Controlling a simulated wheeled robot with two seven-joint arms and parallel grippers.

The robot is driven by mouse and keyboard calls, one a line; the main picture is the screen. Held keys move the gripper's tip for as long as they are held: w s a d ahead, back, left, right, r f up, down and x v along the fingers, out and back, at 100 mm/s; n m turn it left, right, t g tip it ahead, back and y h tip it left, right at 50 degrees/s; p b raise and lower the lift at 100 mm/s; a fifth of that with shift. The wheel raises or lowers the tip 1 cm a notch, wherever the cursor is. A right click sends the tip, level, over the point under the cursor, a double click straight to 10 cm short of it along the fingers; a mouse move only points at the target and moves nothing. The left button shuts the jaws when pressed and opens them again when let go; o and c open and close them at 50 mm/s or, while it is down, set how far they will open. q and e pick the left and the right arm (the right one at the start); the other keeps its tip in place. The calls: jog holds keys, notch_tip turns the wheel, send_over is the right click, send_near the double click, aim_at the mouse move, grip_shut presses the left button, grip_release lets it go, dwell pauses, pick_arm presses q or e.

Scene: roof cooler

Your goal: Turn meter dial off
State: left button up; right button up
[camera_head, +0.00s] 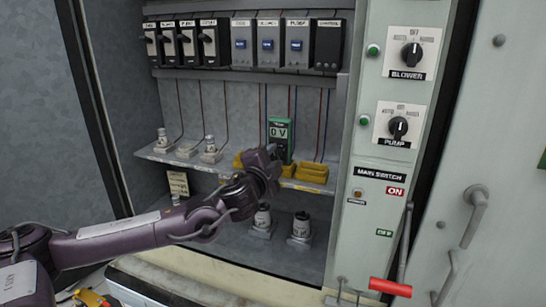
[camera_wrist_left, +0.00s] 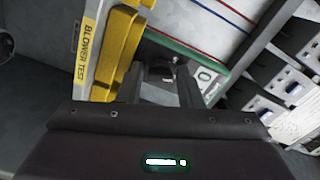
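The green meter (camera_head: 281,135) stands on the middle shelf of the open cabinet, its display reading 0 V. My left gripper (camera_head: 272,160) is right in front of the meter's lower part and hides the dial in the head view. In the left wrist view, the meter's green edge (camera_wrist_left: 190,51) shows beyond the fingers. A dark knob, seemingly the dial (camera_wrist_left: 160,73), lies between the two fingertips of my left gripper (camera_wrist_left: 160,86). The fingers are apart, and gaps seem to show beside the knob; contact is unclear. My right gripper is out of view.
Yellow test blocks (camera_head: 312,173) sit on the shelf beside the meter; a yellow "BLOWER TEST" piece (camera_wrist_left: 112,50) is close to the left finger. Fuses (camera_head: 209,147) stand at left. Thin wires hang above. A red-handled lever (camera_head: 390,287) and blower and pump knobs are at right.

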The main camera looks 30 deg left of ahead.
pick_arm(q)
jog(key=c, duration=0.7)
jog(key=shift+n, duration=0.3)
jog(key=n+p, duration=0.1)
jog(key=n, duration=0.2)
jog(key=shift+f+n+p, duration=0.1)
jog(key=shift+n+p, duration=0.9)
jog(key=shift+n, duration=1.2)
jog(key=shift+s, duration=0.1)
jog(key=o, duration=0.7)
jog(key=shift+d, duration=0.1)
